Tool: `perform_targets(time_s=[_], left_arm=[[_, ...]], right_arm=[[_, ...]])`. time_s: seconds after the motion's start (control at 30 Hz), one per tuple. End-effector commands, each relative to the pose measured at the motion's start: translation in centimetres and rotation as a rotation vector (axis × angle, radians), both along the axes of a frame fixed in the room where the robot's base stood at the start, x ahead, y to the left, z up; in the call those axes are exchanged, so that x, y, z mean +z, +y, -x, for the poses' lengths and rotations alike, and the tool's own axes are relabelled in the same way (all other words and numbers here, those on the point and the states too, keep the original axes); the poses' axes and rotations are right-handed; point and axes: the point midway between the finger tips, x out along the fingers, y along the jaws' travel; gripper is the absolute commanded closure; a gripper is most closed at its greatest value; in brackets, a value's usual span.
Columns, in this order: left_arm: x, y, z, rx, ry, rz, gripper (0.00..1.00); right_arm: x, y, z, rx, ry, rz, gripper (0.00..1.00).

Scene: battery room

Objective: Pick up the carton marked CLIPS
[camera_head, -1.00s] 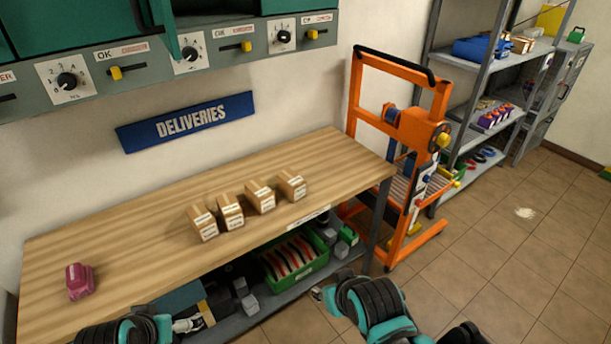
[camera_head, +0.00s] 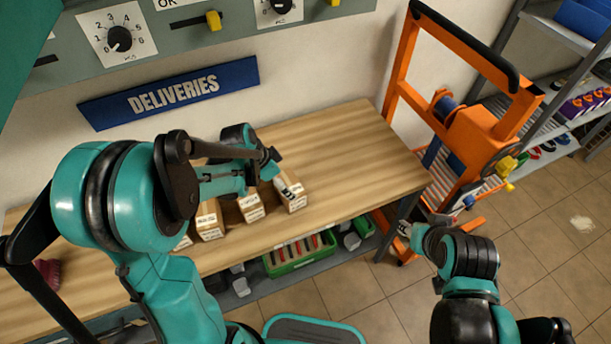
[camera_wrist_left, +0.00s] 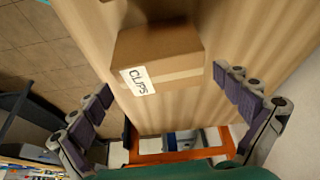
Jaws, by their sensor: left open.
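The brown cardboard carton marked CLIPS (camera_wrist_left: 160,60) stands on the wooden bench, its white label readable in the left wrist view. In the head view it is the rightmost carton (camera_head: 292,196) of the row, partly covered by my gripper. My left gripper (camera_head: 272,166) is over it. In the left wrist view my left gripper (camera_wrist_left: 163,84) is open, with one finger to each side of the carton and space between, not touching it. My right arm is at the lower right of the head view; its gripper's jaws do not show clearly.
Other cartons (camera_head: 209,222) stand close by to the left on the bench (camera_head: 350,150). An orange wheeled frame (camera_head: 475,135) stands beyond the bench's right end. A green crate (camera_head: 283,268) sits on the lower shelf. The bench right of the cartons is clear.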

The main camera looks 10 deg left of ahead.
Motion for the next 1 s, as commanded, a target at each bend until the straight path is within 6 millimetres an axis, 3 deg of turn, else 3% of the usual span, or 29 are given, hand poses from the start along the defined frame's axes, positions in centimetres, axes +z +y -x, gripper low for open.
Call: perform_targets(time_s=[0.43, 0.77, 0.8, 0.97, 1.0], left_arm=[[-6.1, -1.4, -1.4, 0.000, 0.000, 0.000, 0.00], [-6.9, -1.7, -1.6, 0.002, -0.001, -0.001, 0.00], [-6.8, -1.7, -1.6, 0.001, 0.000, 0.000, 0.03], [-6.8, -1.7, -1.6, 0.002, -0.001, -0.001, 0.45], [-6.8, -1.7, -1.6, 0.002, -0.001, -0.001, 0.45]], right_arm=[[-2.5, 0.0, 0.0, 0.000, 0.000, 0.000, 0.60], [-2.6, 0.0, 0.0, 0.000, 0.000, 0.000, 0.60], [-2.6, 0.0, 0.0, 0.000, 0.000, 0.000, 0.60], [-2.6, 0.0, 0.0, 0.000, 0.000, 0.000, 0.60], [-2.6, 0.0, 0.0, 0.000, 0.000, 0.000, 0.60]])
